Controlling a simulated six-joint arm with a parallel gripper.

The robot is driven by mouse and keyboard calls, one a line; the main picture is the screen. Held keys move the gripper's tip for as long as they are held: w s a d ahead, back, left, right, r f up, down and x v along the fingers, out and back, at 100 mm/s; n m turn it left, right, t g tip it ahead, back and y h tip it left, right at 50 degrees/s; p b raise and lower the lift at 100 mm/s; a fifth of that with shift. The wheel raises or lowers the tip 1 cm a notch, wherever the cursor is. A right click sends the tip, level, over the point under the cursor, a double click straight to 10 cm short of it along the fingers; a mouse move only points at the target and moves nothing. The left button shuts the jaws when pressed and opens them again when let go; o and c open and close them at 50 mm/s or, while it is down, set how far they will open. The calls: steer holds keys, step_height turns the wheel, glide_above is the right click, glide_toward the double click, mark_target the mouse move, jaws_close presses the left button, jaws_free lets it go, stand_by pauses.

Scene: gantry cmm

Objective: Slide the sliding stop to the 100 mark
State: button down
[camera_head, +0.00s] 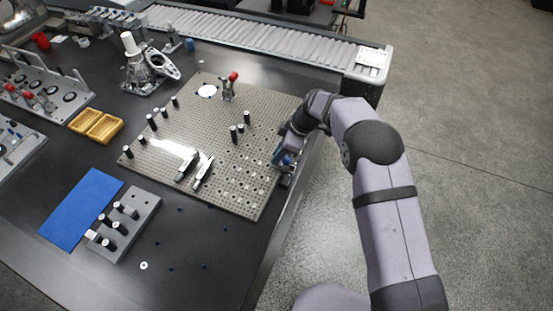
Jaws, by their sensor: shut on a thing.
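My gripper (283,160) is at the right edge of the perforated fixture plate (225,190), low over the table's edge. It is shut on a small part there, which seems to be the sliding stop. A bit of blue shows at the fingers, but I cannot tell whether it belongs to the stop or the gripper. My wrist and forearm hide most of the stop and its track. No scale or 100 mark can be read at this size.
Black posts (235,134) and a red-handled clamp (229,88) stand on the plate. Two clamp bars (203,172) lie near its front. A blue mat (82,210) and a grey block with pins (128,225) are at the front left. A roller conveyor (250,38) runs behind.

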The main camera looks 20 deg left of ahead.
steer(key=shift+w+b, duration=0.65)
steer(key=shift+w, duration=0.95)
steer(key=c, duration=1.7)
jaws_free()
steer(key=shift+b+v, duration=0.8)
steer(key=shift+v, duration=2.95)
steer(key=shift+f, duration=0.1)
